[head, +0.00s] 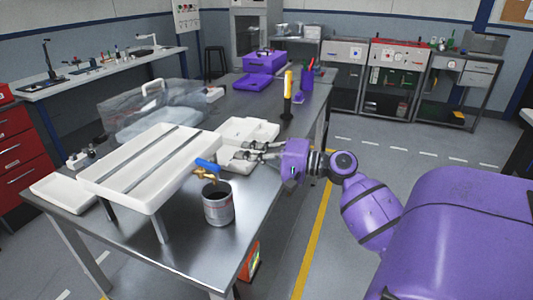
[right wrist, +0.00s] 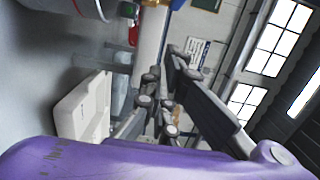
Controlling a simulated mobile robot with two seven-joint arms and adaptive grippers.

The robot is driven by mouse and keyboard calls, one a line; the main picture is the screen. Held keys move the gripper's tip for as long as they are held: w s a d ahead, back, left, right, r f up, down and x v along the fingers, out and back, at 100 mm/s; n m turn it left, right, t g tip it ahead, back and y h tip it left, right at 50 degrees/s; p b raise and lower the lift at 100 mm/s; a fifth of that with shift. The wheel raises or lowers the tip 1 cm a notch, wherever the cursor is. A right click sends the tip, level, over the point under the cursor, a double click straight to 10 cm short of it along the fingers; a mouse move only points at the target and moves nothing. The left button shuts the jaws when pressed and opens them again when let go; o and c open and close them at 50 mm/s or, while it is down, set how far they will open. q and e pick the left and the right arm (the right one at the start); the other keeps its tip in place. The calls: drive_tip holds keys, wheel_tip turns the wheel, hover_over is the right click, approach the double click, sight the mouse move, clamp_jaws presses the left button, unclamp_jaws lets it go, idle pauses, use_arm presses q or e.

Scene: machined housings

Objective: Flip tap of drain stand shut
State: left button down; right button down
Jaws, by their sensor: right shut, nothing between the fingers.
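The drain stand (head: 118,170) is a long white tray with two dark lengthwise bars, raised on legs on the left part of the steel table. Its brass tap (head: 204,174) with a blue handle (head: 207,164) sits at the front right corner, above a grey can (head: 218,206). My right gripper (head: 243,150) is shut and empty, to the right of the tap and apart from it, over a white compartment tray (head: 262,132). Its closed fingers also show in the right wrist view (right wrist: 163,105). My left gripper is not in view.
A clear lidded box (head: 150,105) stands behind the drain stand. A flat white tray (head: 62,194) lies at the table's left end. A yellow-and-black upright tool (head: 287,95) and purple bins (head: 262,65) stand farther back. The table front right of the can is clear.

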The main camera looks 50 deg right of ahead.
sight(208, 167)
use_arm(q)
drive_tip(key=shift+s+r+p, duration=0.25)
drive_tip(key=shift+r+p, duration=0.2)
drive_tip(key=shift+p, duration=0.2)
use_arm(e)
drive_tip(key=a, duration=0.4)
drive_tip(key=shift+w+a, duration=0.25)
drive_tip(key=shift+a, duration=0.1)
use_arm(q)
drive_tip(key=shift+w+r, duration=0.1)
